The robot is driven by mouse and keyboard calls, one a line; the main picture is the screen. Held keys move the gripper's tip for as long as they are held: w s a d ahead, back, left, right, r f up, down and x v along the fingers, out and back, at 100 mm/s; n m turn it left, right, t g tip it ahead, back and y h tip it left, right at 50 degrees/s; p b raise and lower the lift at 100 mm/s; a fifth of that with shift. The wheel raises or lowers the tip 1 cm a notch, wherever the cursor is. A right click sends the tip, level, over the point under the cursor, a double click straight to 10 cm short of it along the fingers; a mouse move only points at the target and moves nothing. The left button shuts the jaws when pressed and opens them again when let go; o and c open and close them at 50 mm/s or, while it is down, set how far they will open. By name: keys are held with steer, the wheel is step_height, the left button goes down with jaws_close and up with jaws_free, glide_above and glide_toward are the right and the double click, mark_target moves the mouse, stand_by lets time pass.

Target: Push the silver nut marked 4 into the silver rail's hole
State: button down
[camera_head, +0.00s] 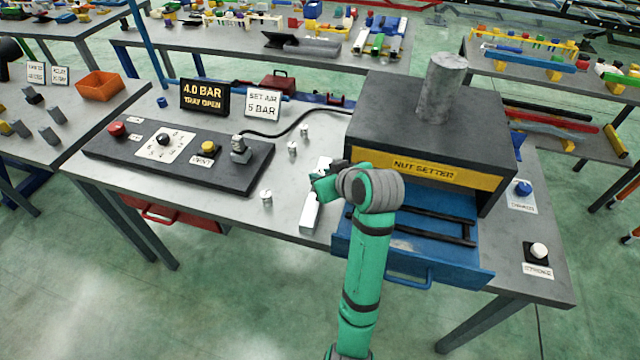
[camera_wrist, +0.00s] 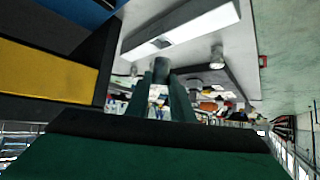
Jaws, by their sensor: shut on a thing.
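The silver rail (camera_head: 310,214) lies on the table left of the open blue tray, partly hidden by my gripper (camera_head: 322,184). In the wrist view the rail (camera_wrist: 195,28) shows a dark square hole (camera_wrist: 162,43) in its face. My gripper (camera_wrist: 161,75) is shut on a small grey cylindrical nut (camera_wrist: 160,67), held just short of the hole in that view; I cannot tell whether it touches the rail. No number is readable on it. Loose silver nuts stand on the table (camera_head: 266,197), (camera_head: 292,148), (camera_head: 304,130); one also shows in the wrist view (camera_wrist: 217,55).
The nut setter (camera_head: 430,125) stands to the right, its blue tray (camera_head: 410,262) pulled out with dark rails inside. A control panel (camera_head: 180,152) with buttons and a hose is at left. Signs read "4.0 BAR TRAY OPEN" (camera_head: 204,97) and "SET AIR 5 BAR" (camera_head: 263,103).

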steer(key=shift+w+a+f, duration=0.25)
steer(key=shift+w+f, duration=0.6)
steer(key=shift+f, duration=0.25)
steer(key=shift+w+f, duration=0.2)
steer(key=shift+f, duration=1.5)
steer(key=shift+f, duration=0.15)
steer(key=c, duration=1.5)
jaws_free()
steer(key=shift+c, duration=0.2)
steer(key=shift+r, duration=0.25)
steer(key=v, duration=1.2)
